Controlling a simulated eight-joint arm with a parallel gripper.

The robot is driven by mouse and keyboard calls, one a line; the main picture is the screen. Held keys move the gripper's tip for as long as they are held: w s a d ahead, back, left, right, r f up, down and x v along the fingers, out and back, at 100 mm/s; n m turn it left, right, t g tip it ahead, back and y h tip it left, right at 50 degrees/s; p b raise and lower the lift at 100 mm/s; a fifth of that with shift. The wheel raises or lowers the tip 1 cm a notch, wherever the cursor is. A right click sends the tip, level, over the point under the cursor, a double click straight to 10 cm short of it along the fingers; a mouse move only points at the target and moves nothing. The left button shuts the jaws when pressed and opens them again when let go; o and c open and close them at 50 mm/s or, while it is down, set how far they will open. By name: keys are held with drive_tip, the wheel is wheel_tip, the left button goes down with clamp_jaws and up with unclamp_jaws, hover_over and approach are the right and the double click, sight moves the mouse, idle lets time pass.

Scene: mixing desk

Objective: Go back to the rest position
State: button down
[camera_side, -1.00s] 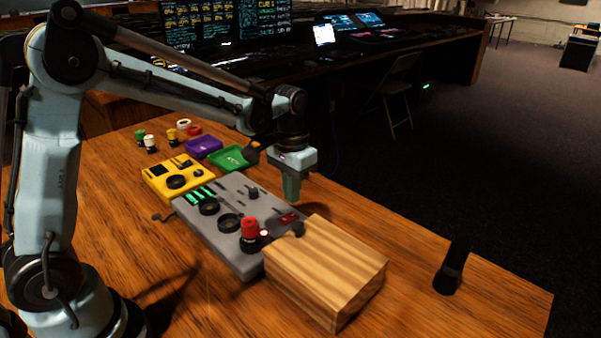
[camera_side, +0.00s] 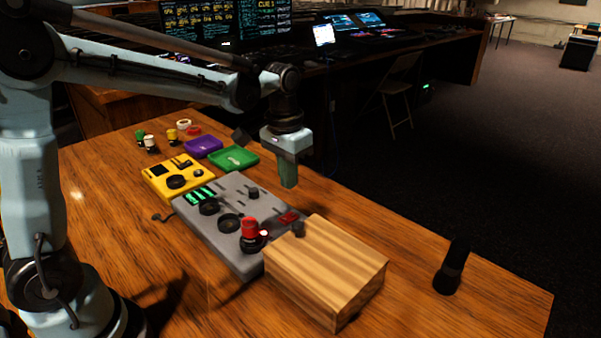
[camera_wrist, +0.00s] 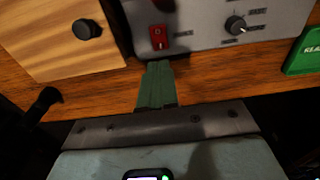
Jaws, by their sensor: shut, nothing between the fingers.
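My gripper (camera_side: 289,177) is shut and empty, with its green fingers pointing down. In the side view it hangs in the air above the far right edge of the grey mixing desk (camera_side: 226,252). In the wrist view the closed fingers (camera_wrist: 157,72) show in the middle, just below the desk's red switch (camera_wrist: 158,37). Nothing is between the fingers, and they appear apart from the desk.
A wooden block (camera_side: 325,262) with a black knob stands right of the desk. A black microphone (camera_side: 452,268) stands at the right; the table between is clear.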

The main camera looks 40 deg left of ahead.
drive_tip(key=s+t, duration=0.2)
drive_tip(key=s, duration=0.1)
drive_tip(key=s+r+t, duration=0.1)
drive_tip(key=s+t, duration=0.1)
drive_tip(key=s, duration=0.2)
drive_tip(key=s+r+t, duration=0.1)
drive_tip(key=s, duration=0.3)
drive_tip(key=shift+s+d+r+t, duration=0.1)
drive_tip(key=shift+s+d+t, duration=0.15)
drive_tip(key=shift+t, duration=0.15)
drive_tip(key=shift+s+f+t, duration=0.25)
drive_tip(key=shift+s+t, duration=0.15)
